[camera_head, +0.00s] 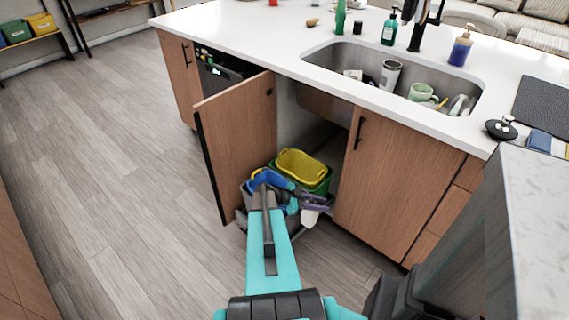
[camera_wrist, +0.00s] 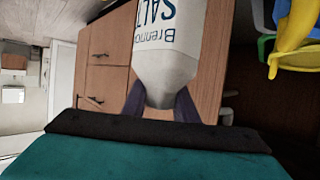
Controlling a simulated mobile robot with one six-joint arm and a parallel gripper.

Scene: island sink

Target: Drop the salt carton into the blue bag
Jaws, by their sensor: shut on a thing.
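The salt carton (camera_wrist: 168,45) is white with dark blue "SALT" lettering. My gripper (camera_wrist: 160,98) is shut on it, one dark finger on each side of its narrower end. In the head view my gripper (camera_head: 318,201) is low at the open cabinet, and a white bit of the carton (camera_head: 310,218) shows below it. A bright blue thing, likely the blue bag (camera_head: 262,177), is to the left of the gripper, partly hidden by my arm. Its opening is not clear. A blue edge (camera_wrist: 265,47) also shows at the right of the wrist view.
A yellow container (camera_head: 302,167) sits in a green one (camera_head: 324,188) at the cabinet opening, close to my gripper. The open cabinet door (camera_head: 235,145) stands left of my arm. The sink (camera_head: 440,83) is above right. The floor (camera_head: 110,170) at left is clear.

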